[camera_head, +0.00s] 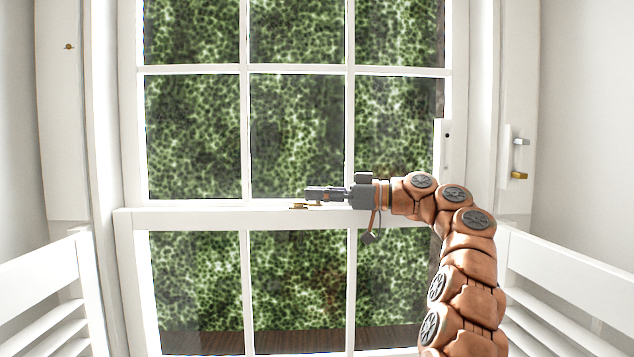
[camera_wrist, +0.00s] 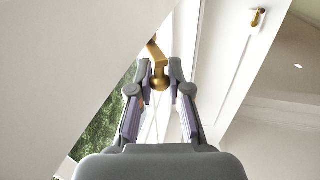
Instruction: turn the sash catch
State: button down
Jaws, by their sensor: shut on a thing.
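The brass sash catch (camera_head: 298,206) sits on the white meeting rail across the middle of the window, left of my arm in the head view. In the wrist view the catch (camera_wrist: 159,82) shows as a brass arm with a rounded knob between the two fingers. My gripper (camera_head: 307,194) reaches in from the right just above the rail. In the wrist view my gripper (camera_wrist: 160,70) is shut on the knob. The head view hides most of the catch under the fingers, so its exact angle is hard to tell.
The white meeting rail (camera_head: 180,217) runs below my gripper. Small grey (camera_head: 521,141) and brass (camera_head: 519,175) fittings are on the right frame. White slatted panels stand at the left (camera_head: 45,276) and right (camera_head: 565,265). Space before the left panes is free.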

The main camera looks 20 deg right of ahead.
jog(key=shift+g+p, duration=0.3)
jog(key=shift+p, duration=0.15)
dwell(0.3)
jog(key=c, duration=1.1)
grip_release()
jog(key=shift+s+a+f+m+t+h+b, duration=0.25)
jog(key=shift+t+b, duration=0.45)
jog(key=shift+b, duration=1)
jog(key=m+t+h+b, duration=0.1)
jog(key=b, duration=0.2)
jog(key=shift+s+a+t+b, duration=0.1)
jog(key=shift+t+b, duration=0.2)
